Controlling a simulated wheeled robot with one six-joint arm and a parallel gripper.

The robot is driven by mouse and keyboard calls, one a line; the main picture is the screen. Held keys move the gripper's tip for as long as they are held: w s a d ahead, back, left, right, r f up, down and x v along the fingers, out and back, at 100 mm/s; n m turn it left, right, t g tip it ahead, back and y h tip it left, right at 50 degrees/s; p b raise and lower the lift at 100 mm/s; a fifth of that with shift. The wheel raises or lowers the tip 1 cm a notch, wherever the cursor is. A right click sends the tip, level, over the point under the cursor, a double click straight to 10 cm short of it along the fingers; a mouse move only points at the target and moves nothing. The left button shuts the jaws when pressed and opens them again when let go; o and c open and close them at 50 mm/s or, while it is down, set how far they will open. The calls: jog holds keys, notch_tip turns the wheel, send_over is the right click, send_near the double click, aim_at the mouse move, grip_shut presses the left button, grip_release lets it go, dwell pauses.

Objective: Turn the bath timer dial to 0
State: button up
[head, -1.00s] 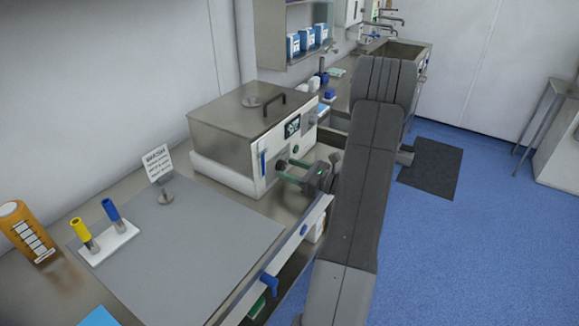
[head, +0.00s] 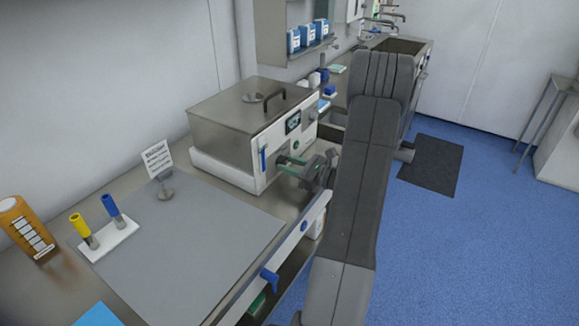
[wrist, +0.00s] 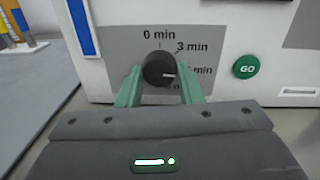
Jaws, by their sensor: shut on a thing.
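The bath timer dial (wrist: 157,66) is a round black knob with a pale pointer mark, on a grey panel on the front of the bath (head: 226,143). Its mark points right, slightly downward, near a lower label partly hidden by a finger. The "0 min" label (wrist: 159,34) is above the dial and "3 min" (wrist: 193,47) is at its upper right. My gripper (wrist: 160,75) has its green fingers on both sides of the dial, shut on it. In the head view my gripper (head: 284,162) is at the bath's front, hiding the dial.
A green GO button (wrist: 246,67) is right of the dial. A blue strip (wrist: 83,28) runs up the panel to the left. A small display (head: 293,122) sits above. A sign (head: 157,158) and a rack with blue and yellow tools (head: 108,242) stand on the counter.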

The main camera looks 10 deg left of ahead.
jog(key=n+b, duration=0.1)
jog(key=b, duration=0.2)
jog(key=n+b, duration=0.2)
jog(key=b, duration=0.1)
jog(key=shift+f, duration=0.35)
jog(key=n+b, duration=0.6)
jog(key=b, duration=0.3)
jog(key=shift+n+h+b, duration=0.3)
jog(key=shift+h, duration=0.1)
jog(key=n+b, duration=0.5)
jog(key=b, duration=0.3)
jog(key=shift+s+t, duration=0.1)
jog(key=shift+t, duration=0.2)
jog(key=n+b, duration=0.2)
jog(key=b, duration=0.1)
jog(key=shift+r+b, duration=0.15)
jog(key=shift+b, duration=0.2)
jog(key=shift+r+n+b, duration=0.2)
jog(key=shift+n+b, duration=0.8)
jog(key=shift+b, duration=0.2)
jog(key=shift+t+h, duration=0.3)
jog(key=o, duration=1)
jog(key=shift+r, duration=0.1)
